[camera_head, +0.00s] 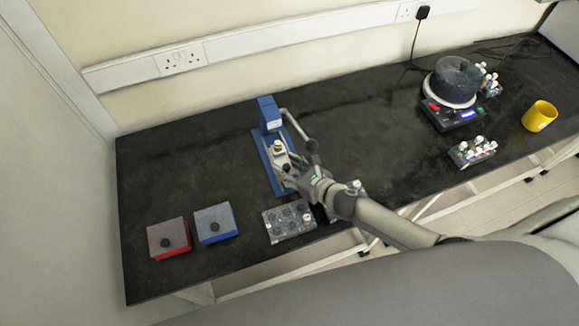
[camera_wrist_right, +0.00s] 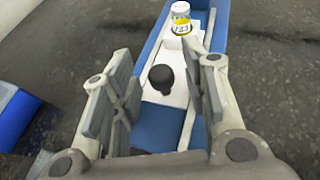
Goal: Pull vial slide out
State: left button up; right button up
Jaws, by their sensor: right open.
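The vial slide (camera_wrist_right: 172,97) is a white plate with a black knob (camera_wrist_right: 161,78), set in a long blue base (camera_wrist_right: 157,125). A vial (camera_wrist_right: 181,17) with a yellow label and white cap stands upright at the slide's far end. In the head view, the blue device (camera_head: 269,115) stands at the back of the table's left half, with the vial (camera_head: 278,147) in front of it. My right gripper (camera_wrist_right: 157,88) is open, its two fingers on either side of the knob, apart from it as seen. In the head view the right gripper (camera_head: 293,180) hides the slide's front end. My left gripper is not in view.
A red box (camera_head: 168,238) and a blue box (camera_head: 215,223) stand at the front left. A grey rack (camera_head: 289,222) sits near the front edge. A round black device (camera_head: 452,82), a yellow cup (camera_head: 539,116) and a vial rack (camera_head: 472,151) are at the right. The middle back is clear.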

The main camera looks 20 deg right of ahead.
jog(key=shift+c, duration=0.2)
grip_shut()
jog(key=shift+s, duration=2.2)
jog(key=shift+f, duration=0.1)
jog(key=shift+c, duration=0.5)
grip_release()
jog(key=shift+o, duration=0.7)
jog(key=shift+s, duration=0.15)
jog(key=v, duration=1.2)
